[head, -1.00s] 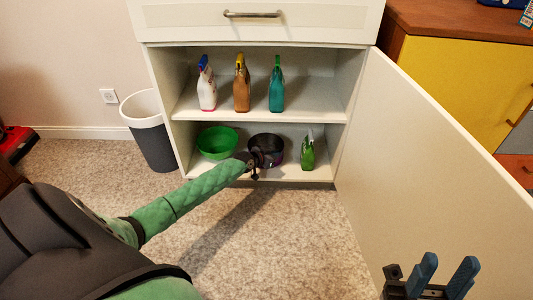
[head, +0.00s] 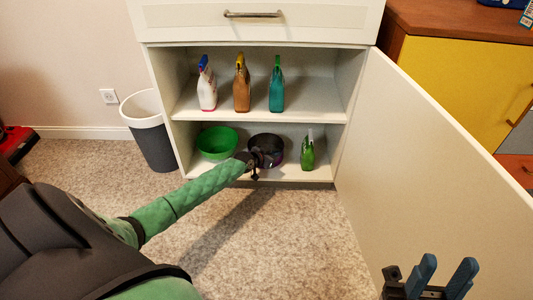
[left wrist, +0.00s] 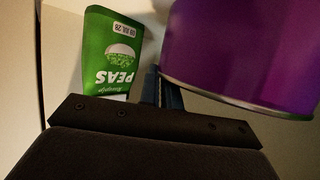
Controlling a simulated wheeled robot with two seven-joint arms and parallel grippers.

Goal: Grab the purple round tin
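The purple round tin (head: 274,163) stands on the lower shelf, right of the green bowl; its upper part looks dark in the head view. In the left wrist view its smooth purple wall and pale metal rim (left wrist: 240,55) fill the upper right. My left gripper (left wrist: 165,85) is close by the tin, with its two blue-black fingers close together at the tin's lower left edge. I cannot tell whether they touch it; nothing shows between them. In the head view my wrist hides part of the tin's front. My right gripper (head: 443,275) is open and empty at the lower right.
A green peas packet (left wrist: 110,55) stands beside the tin, also seen in the head view (head: 308,150). The green bowl (head: 217,142) is left of it. Several bottles stand on the upper shelf (head: 310,108). The open cabinet door (head: 430,150) is at the right.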

